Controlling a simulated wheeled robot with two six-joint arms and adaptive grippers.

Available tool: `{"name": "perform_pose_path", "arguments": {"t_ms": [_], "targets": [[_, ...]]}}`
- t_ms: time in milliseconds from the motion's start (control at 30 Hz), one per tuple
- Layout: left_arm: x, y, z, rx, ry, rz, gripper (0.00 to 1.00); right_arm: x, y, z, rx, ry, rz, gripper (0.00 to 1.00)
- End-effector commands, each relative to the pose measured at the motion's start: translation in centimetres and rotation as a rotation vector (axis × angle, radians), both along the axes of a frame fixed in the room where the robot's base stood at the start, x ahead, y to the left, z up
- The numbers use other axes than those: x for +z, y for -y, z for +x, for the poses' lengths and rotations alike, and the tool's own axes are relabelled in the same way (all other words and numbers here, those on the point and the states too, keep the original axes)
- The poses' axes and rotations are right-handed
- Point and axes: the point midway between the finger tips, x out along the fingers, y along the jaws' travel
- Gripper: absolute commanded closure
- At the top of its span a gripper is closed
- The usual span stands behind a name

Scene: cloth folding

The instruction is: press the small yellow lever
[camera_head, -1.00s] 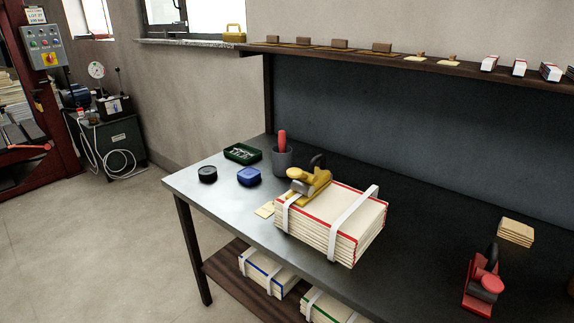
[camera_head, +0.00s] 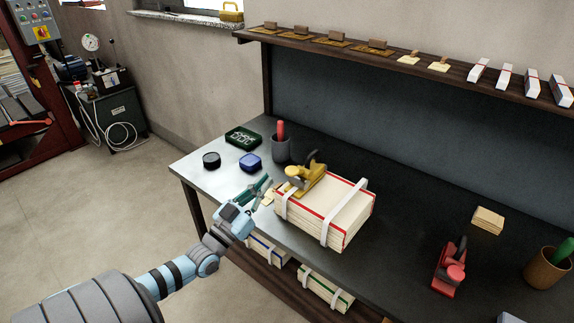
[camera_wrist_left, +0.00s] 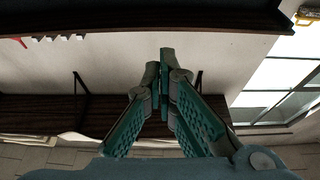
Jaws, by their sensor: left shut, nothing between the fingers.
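A yellow tool (camera_head: 306,180) with a dark handle sits on the top left part of a strapped bundle of paper (camera_head: 345,209). A small yellow rounded part (camera_head: 292,170) stands up at the tool's left end; whether this is the lever I cannot tell at this size. My left gripper (camera_head: 264,186) is shut and empty, just left of the bundle and the tool, apart from the tool. Its teal fingers also show closed together in the left wrist view (camera_wrist_left: 165,85), where the tool is not seen. My right gripper is not in view.
A red tool (camera_head: 448,268) stands on the dark table (camera_head: 400,210) at the right. A dark cup (camera_head: 281,150), a blue round tin (camera_head: 251,162), a black tin (camera_head: 211,160) and a green tray (camera_head: 243,137) stand behind my gripper. Strapped bundles lie on the lower shelf.

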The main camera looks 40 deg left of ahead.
Motion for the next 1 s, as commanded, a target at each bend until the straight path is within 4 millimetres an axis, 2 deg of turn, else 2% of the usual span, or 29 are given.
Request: {"name": "perform_pose_path", "arguments": {"t_ms": [267, 467, 733, 800, 1000], "targets": [[0.2, 0.0, 0.9, 0.001, 0.001, 0.001, 1.00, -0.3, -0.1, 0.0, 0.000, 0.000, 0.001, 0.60], [1.2, -0.1, 4.3, 0.001, 0.003, 0.000, 1.00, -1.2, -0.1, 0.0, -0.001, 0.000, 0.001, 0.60], [2.9, -0.2, 9.8, 0.002, 0.002, 0.000, 1.00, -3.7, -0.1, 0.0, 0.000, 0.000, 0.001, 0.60], [0.9, -0.2, 9.5, 0.002, -0.005, -0.001, 1.00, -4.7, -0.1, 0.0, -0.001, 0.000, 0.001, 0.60], [-0.9, -0.2, 9.5, 0.001, -0.003, 0.001, 1.00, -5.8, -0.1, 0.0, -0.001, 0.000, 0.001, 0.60]]}}
